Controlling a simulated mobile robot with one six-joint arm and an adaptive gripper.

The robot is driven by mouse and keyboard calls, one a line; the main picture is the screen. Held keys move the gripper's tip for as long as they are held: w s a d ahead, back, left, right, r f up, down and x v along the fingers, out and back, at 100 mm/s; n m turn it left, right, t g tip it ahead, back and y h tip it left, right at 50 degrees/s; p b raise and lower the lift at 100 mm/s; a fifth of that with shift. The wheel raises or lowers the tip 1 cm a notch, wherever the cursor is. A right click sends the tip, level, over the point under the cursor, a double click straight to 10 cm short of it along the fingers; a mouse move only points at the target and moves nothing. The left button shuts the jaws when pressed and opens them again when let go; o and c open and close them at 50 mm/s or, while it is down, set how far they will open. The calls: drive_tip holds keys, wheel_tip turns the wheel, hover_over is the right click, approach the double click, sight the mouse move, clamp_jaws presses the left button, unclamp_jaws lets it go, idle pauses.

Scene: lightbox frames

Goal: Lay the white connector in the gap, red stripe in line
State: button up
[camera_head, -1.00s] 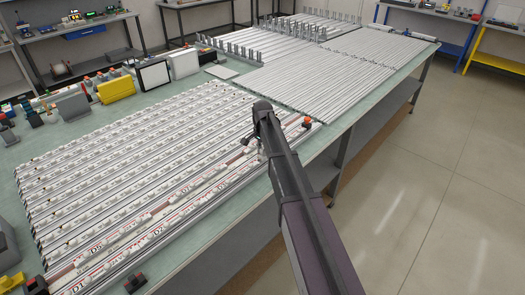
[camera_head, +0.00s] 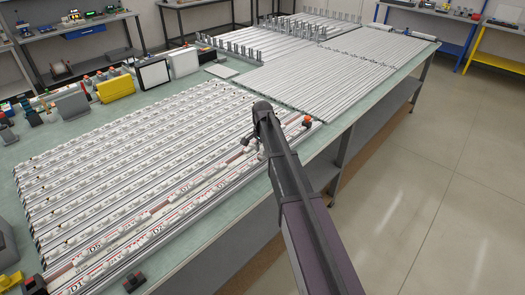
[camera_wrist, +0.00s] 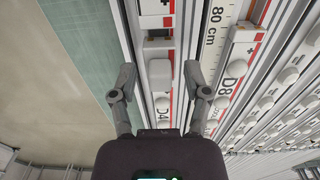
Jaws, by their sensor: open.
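My gripper (camera_wrist: 162,76) is open in the wrist view, with one finger on each side of a white connector (camera_wrist: 160,74). The connector is a small pale block with rounded corners. It lies over the strip marked D4 (camera_wrist: 163,115), and a clear space shows between it and each finger. I cannot tell how deep the connector sits. In the head view, my gripper (camera_head: 256,147) is low over the near right strips, and my arm hides the connector.
A neighbouring strip marked D8 (camera_wrist: 236,70) and rows of white knobs lie close on the right. The green tabletop (camera_wrist: 85,50) is bare on the left. In the head view, grey rails (camera_head: 330,80) fill the far table, and a small orange-topped item (camera_head: 307,122) stands nearby.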

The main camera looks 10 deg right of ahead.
sight(262, 149)
drive_tip(key=shift+r, duration=0.15)
wheel_tip(262, 149, up, 13)
drive_tip(key=p, duration=1.3)
idle(0.6)
drive_tip(key=s+n, duration=1)
drive_tip(key=s, duration=1.9)
drive_tip(key=shift+n, duration=0.4)
drive_tip(key=shift+d, duration=0.1)
wheel_tip(262, 149, down, 3)
drive_tip(key=b, duration=0.2)
drive_tip(key=shift+b, duration=0.35)
